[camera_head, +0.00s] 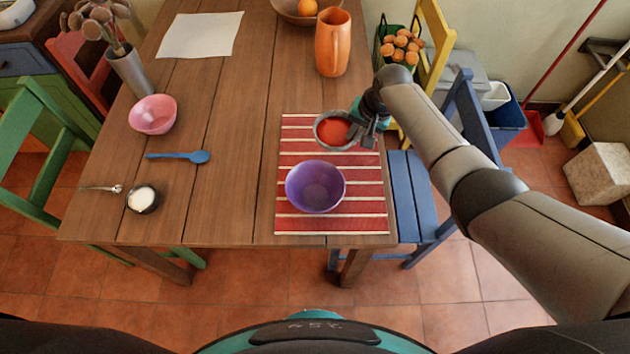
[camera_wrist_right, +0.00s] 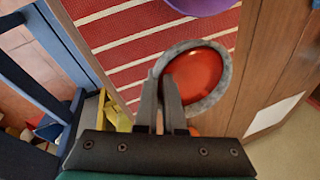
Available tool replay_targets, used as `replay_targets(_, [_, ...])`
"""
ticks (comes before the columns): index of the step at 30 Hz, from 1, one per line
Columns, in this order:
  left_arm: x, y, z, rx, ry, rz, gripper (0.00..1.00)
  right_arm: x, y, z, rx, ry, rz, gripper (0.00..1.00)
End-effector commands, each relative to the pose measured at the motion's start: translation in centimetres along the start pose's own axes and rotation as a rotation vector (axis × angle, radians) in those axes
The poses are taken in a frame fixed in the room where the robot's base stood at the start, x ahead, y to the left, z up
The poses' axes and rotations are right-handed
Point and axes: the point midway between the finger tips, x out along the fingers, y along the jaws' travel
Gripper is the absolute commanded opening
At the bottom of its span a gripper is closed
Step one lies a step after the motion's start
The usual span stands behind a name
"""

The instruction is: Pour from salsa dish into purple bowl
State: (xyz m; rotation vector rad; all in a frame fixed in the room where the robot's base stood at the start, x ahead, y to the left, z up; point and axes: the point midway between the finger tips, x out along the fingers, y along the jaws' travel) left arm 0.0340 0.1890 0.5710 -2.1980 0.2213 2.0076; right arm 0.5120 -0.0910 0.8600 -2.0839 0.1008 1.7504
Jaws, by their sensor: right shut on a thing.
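The salsa dish (camera_head: 334,131) is a round grey dish filled with red salsa. It is over the far part of the striped mat, behind the purple bowl. My right gripper (camera_head: 368,125) is shut on its right rim; the wrist view shows the two fingers (camera_wrist_right: 162,100) at the edge of the dish (camera_wrist_right: 194,78). The salsa surface looks about level. The purple bowl (camera_head: 315,187) stands upright and looks empty on the mat; its edge shows at the top of the wrist view (camera_wrist_right: 198,5). My left gripper is not in view.
The red striped mat (camera_head: 360,223) lies at the table's right edge. An orange pitcher (camera_head: 332,45) stands behind it. A pink bowl (camera_head: 153,114), blue spoon (camera_head: 180,157) and small dark cup (camera_head: 143,198) are on the left. A blue chair (camera_head: 415,195) stands at the right.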

Motion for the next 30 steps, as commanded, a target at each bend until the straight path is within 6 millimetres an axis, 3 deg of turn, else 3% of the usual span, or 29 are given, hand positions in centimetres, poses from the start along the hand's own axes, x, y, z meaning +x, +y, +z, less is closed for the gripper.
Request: replay_targets(30, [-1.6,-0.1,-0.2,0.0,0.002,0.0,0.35,-0.6,-0.3,0.5,-0.018,0.062,-0.006,0.0])
